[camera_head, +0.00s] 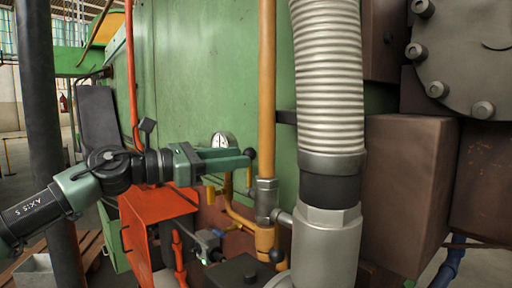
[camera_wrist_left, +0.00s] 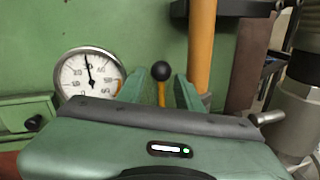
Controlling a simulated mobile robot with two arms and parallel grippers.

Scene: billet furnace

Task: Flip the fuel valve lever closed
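The lever is a yellow rod with a black ball knob (camera_head: 250,153), standing upright beside the vertical yellow pipe's grey fitting. My left gripper (camera_head: 238,160) reaches in from the left, with its fingertips at the lever just below the knob. In the left wrist view the knob (camera_wrist_left: 160,71) and a short piece of yellow rod show in the gap between the two green fingers. The gripper is open, with a visible gap on both sides of the rod. The lever's lower end is hidden in the wrist view. My right gripper is not in view.
A round pressure gauge (camera_head: 223,140) sits behind the gripper; it also shows in the left wrist view (camera_wrist_left: 88,74). The yellow pipe (camera_head: 267,90) and a ribbed grey hose (camera_head: 328,80) stand close on the right. An orange box (camera_head: 155,225) is below the arm.

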